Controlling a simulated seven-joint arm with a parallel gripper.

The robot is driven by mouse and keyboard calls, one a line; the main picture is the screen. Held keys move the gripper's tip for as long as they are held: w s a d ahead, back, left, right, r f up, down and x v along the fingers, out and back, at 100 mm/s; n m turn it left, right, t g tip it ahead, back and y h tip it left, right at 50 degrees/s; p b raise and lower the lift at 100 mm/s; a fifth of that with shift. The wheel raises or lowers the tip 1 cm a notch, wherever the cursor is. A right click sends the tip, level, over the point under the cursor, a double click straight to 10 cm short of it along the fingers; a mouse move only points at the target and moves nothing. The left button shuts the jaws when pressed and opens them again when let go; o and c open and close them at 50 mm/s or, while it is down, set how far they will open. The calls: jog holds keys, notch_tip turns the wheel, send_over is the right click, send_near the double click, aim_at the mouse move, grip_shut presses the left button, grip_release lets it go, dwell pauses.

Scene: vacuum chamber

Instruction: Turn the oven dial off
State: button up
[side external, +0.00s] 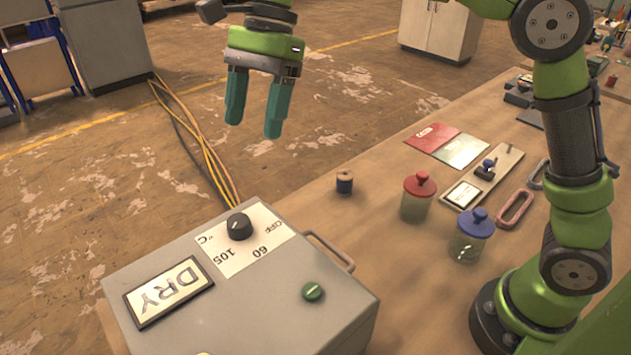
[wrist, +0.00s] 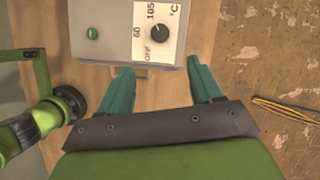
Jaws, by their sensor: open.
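The oven (side external: 265,325) is a grey box at the bench's end, with a DRY plate (side external: 168,291) on top. Its black round dial (side external: 239,226) sits on a white label marked OFF, 60, 105 and °C. In the wrist view the dial (wrist: 160,33) lies beyond my fingertips, near the top, with OFF on the side towards my gripper. I cannot tell which mark the dial's pointer is at. My gripper (side external: 254,130) has two teal fingers, spread apart and empty, pointing down. It hangs well above the oven, apart from the dial. The wrist view shows both fingers of my gripper (wrist: 158,82).
On the wooden bench stand a spool (side external: 344,182), a red-lidded jar (side external: 417,197) and a blue-lidded jar (side external: 471,236). Yellow cables (side external: 205,150) run behind the oven. The air around my gripper is clear.

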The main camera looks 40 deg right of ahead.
aim_at(238, 220)
jog(key=x, duration=1.5)
jog(key=shift+a+f, duration=0.2)
jog(key=shift+f, duration=0.1)
jog(key=c, duration=1)
